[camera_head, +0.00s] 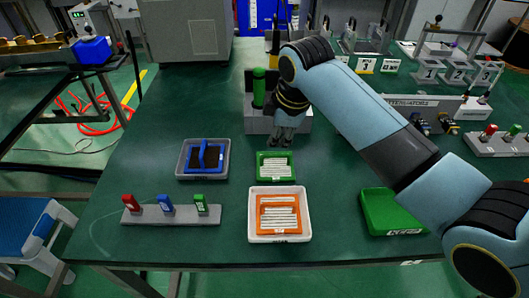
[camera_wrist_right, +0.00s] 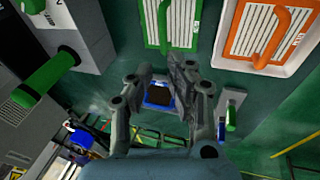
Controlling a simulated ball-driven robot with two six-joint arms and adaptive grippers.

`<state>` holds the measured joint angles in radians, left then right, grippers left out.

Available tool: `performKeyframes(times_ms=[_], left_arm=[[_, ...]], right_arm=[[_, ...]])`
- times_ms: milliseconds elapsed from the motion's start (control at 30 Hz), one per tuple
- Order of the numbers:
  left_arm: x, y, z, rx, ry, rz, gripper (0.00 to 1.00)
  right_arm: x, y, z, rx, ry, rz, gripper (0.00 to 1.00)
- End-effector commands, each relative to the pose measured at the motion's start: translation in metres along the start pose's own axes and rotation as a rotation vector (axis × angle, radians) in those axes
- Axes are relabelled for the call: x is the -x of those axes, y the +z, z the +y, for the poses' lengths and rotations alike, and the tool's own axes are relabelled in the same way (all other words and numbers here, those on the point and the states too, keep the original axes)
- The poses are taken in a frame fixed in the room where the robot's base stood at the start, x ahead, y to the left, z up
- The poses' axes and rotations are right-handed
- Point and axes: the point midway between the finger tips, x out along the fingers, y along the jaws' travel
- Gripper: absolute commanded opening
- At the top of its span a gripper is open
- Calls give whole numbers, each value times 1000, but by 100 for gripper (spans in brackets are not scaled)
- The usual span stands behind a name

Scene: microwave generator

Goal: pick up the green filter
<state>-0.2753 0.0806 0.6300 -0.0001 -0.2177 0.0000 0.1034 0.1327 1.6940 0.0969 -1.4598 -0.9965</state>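The green filter (camera_head: 275,172) has a green frame and white pleats and lies on the green table, just behind the orange filter's tray. In the wrist view the green filter (camera_wrist_right: 181,28) is at the top, with its green handle standing up. My right gripper (camera_head: 284,141) is behind and above the green filter, apart from it. In the wrist view the right gripper (camera_wrist_right: 164,80) has its fingers spread with nothing between them; the filter lies beyond the fingertips. My left gripper is not in view.
An orange filter (camera_head: 278,222) sits in a white tray, and a blue filter (camera_head: 203,153) in a grey tray. A grey block with a green cylinder (camera_head: 258,88) stands behind my gripper. A switch stand (camera_head: 171,213) is front left; an empty green tray (camera_head: 382,211) is right.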

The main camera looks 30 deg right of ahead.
Motion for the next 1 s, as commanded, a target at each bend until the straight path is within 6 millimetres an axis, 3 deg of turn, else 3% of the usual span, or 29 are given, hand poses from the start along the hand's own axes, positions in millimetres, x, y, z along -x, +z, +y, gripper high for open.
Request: performKeyframes(times_ms=[100, 200, 300, 400, 733, 1000], left_arm=[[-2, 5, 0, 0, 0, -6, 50], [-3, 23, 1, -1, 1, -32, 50], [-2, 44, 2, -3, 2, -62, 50], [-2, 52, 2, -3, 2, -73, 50], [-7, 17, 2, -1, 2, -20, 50], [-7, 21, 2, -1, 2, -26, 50]], right_arm=[[-21, 1, -2, 4, -7, -3, 17], [-37, 1, -1, 3, -4, -2, 17], [-48, 1, -1, 3, -3, -1, 17], [-55, 2, -1, 3, -3, -1, 17], [-100, 12, -3, 1, -4, -1, 17], [-104, 12, -3, 2, -2, 0, 17]])
